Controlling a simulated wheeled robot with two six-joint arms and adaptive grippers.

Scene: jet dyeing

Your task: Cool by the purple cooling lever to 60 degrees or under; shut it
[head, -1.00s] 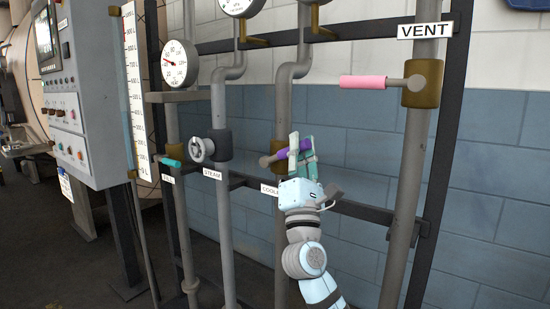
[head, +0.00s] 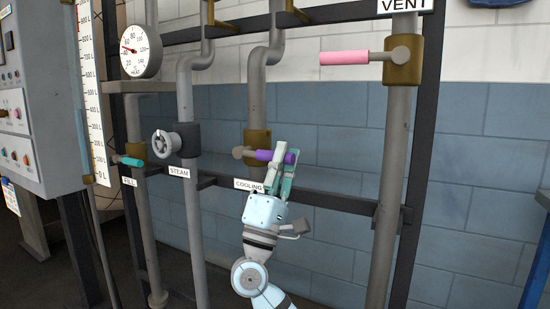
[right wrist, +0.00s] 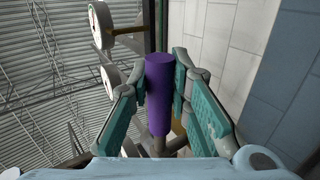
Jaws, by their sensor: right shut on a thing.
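The purple cooling lever (head: 264,155) sits on the brass valve of the cooling pipe in the head view, above the COOLING sign (head: 248,184). It points right and lies about level. My right gripper (head: 284,155) reaches up from below and is shut on the lever's outer part. In the right wrist view the purple lever (right wrist: 158,95) stands between the two teal finger pads. The round heat gauge (head: 141,51) is at the upper left; its red needle points left and slightly up, at the low side of the dial. Its exact reading is too small to tell. My left gripper is out of view.
The pink vent lever (head: 345,58) is at the upper right. The steam handwheel (head: 166,144) and teal fill lever (head: 130,161) are to the left. A dark crossbar (head: 330,202) runs behind my right gripper. A control cabinet stands at the far left.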

